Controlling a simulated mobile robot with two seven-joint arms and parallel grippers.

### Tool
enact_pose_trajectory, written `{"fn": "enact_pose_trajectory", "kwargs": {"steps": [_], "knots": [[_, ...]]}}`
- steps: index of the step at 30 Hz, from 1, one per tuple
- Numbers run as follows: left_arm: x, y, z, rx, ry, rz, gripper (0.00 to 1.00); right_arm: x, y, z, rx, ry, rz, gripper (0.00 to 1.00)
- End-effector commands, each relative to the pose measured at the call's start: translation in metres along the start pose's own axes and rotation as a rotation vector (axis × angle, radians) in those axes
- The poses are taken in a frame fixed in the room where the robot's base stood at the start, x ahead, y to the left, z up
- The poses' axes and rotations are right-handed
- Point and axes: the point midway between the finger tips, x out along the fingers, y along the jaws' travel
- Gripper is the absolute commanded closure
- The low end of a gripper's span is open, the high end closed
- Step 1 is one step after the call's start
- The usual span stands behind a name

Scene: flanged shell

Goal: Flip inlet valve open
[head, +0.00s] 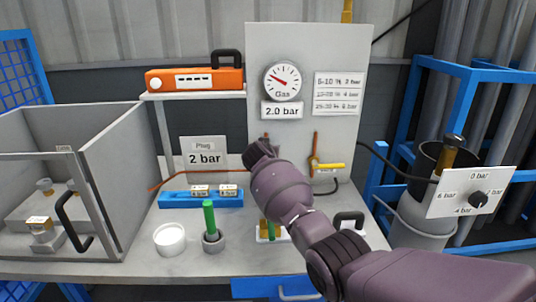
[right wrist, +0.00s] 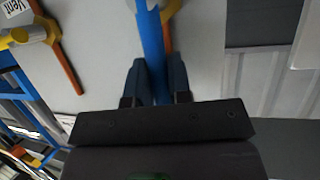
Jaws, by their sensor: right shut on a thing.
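In the right wrist view, my right gripper (right wrist: 156,85) is shut on a long blue handle (right wrist: 152,40), gripped between both fingers. The handle belongs to a valve with a yellow-orange body (right wrist: 172,6), partly visible at the top edge; this appears to be the inlet valve. An orange pipe (right wrist: 168,40) shows behind the handle. The handle's exact angle to the pipe is hard to tell. In the head view, my right arm's purple wrist covers this valve and the fingertips; only a bit of orange pipe (head: 266,138) shows above. My left gripper is not in view.
The vent valve with a yellow handle (head: 328,167) is right of my wrist. The gas gauge (head: 283,81) is above, over a "2.0 bar" label (head: 282,111). A pressure dial (head: 479,200) stands right, a clear-fronted box (head: 117,190) left. A green rod (head: 209,217) stands on the bench.

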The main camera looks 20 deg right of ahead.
Motion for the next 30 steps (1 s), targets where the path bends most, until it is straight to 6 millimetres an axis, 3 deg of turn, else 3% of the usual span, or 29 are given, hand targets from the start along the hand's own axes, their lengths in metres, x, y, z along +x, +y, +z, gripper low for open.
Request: {"fn": "enact_pose_trajectory", "kwargs": {"steps": [14,15,19,30], "knots": [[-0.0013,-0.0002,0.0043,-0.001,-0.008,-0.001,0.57,-0.0002,-0.0007,-0.0002,-0.017,0.004,0.006,1.00],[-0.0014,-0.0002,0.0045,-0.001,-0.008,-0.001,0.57,-0.0002,-0.0007,-0.0002,-0.017,0.004,0.006,0.76],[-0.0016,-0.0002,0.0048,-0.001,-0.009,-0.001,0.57,-0.0002,-0.0008,-0.0002,-0.015,0.004,0.005,0.57],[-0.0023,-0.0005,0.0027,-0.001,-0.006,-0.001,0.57,-0.0037,-0.0011,-0.0008,-0.013,0.004,0.004,0.56]]}}
